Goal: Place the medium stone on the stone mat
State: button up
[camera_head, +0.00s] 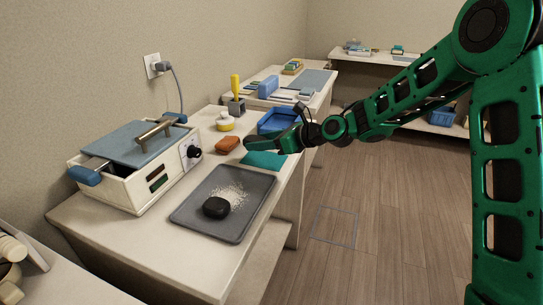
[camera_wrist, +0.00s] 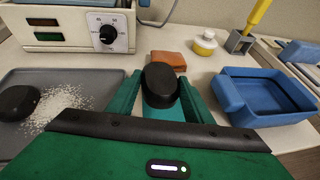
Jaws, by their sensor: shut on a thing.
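My gripper (camera_head: 251,143) reaches in from the right over the near table. In the wrist view, its two green fingers (camera_wrist: 158,77) are shut on a black rounded stone (camera_wrist: 160,86). That stone cannot be made out in the head view. A flat teal mat (camera_head: 264,161) lies below my gripper, and part of it shows under the held stone in the wrist view (camera_wrist: 162,113). I cannot tell whether the stone touches the mat. Another black stone (camera_head: 215,208) lies on a grey tray (camera_head: 252,222) with white grains; it also shows at the left of the wrist view (camera_wrist: 17,103).
A blue tray (camera_head: 273,122) stands beyond, to the right in the wrist view. A white wax warmer (camera_head: 140,185) stands left.

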aim_at(268, 161)
jog(key=shift+w+d+f, duration=0.85)
jog(key=shift+d, duration=0.25)
jog(key=shift+f, duration=2)
jog(key=o, duration=1.3)
jog(key=shift+f, duration=0.1)
jog(key=shift+c, duration=0.2)
